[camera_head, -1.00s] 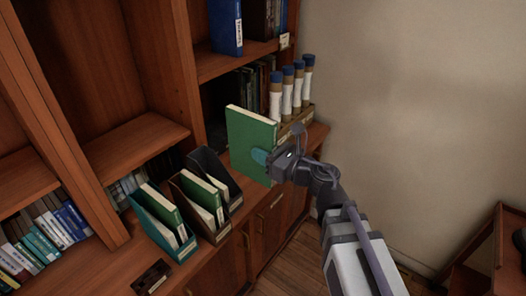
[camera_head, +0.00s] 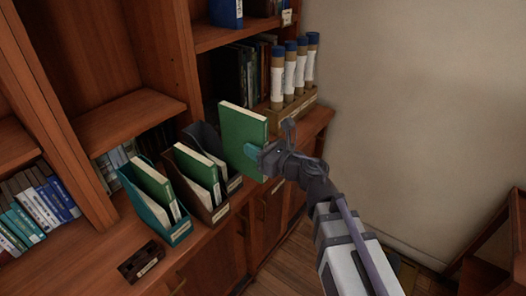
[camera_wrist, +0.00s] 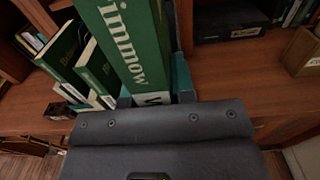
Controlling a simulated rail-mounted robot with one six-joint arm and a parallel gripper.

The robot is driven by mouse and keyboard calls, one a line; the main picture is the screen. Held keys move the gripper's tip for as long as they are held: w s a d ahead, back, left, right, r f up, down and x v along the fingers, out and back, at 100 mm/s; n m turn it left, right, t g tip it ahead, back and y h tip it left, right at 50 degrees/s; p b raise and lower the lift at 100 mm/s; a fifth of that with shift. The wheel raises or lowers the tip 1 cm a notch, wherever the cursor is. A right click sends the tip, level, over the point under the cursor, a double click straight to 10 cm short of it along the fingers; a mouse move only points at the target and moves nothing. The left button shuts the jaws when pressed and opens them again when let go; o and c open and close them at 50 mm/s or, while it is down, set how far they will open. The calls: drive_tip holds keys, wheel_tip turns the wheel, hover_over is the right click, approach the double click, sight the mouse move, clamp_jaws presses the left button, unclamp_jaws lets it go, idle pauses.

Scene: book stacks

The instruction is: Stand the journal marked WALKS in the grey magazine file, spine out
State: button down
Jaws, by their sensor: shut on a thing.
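My gripper (camera_head: 262,158) is shut on a green journal (camera_head: 242,134), holding it upright, slightly tilted, just right of the grey magazine file (camera_head: 236,183). In the wrist view the journal's green spine (camera_wrist: 128,42) faces me with white lettering reading "immow", and a white label at its foot shows part of a "W". The teal fingers (camera_wrist: 155,88) grip its two sides. The grey file looks empty, though the journal hides part of it. In the wrist view I cannot make out the grey file behind the journal.
A brown file (camera_head: 209,210) and a teal file (camera_head: 178,236), each holding a green journal, stand left of the grey file. Blue-capped tubes (camera_head: 292,75) stand in a box at the back right.

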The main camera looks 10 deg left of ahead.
drive_tip(key=b, duration=0.1)
hover_over(221, 143)
drive_tip(key=s+d, duration=0.1)
drive_tip(key=s, duration=0.3)
drive_tip(key=f, duration=0.1)
drive_tip(key=f+b, duration=0.1)
drive_tip(key=b, duration=0.1)
drive_tip(key=f+b, duration=0.1)
drive_tip(key=f, duration=0.1)
drive_tip(key=shift+w+d+f+b, duration=0.15)
drive_tip(key=shift+w+f+b, duration=0.05)
drive_tip(key=shift+f+b, duration=0.65)
drive_tip(key=c, duration=0.9)
unclamp_jaws()
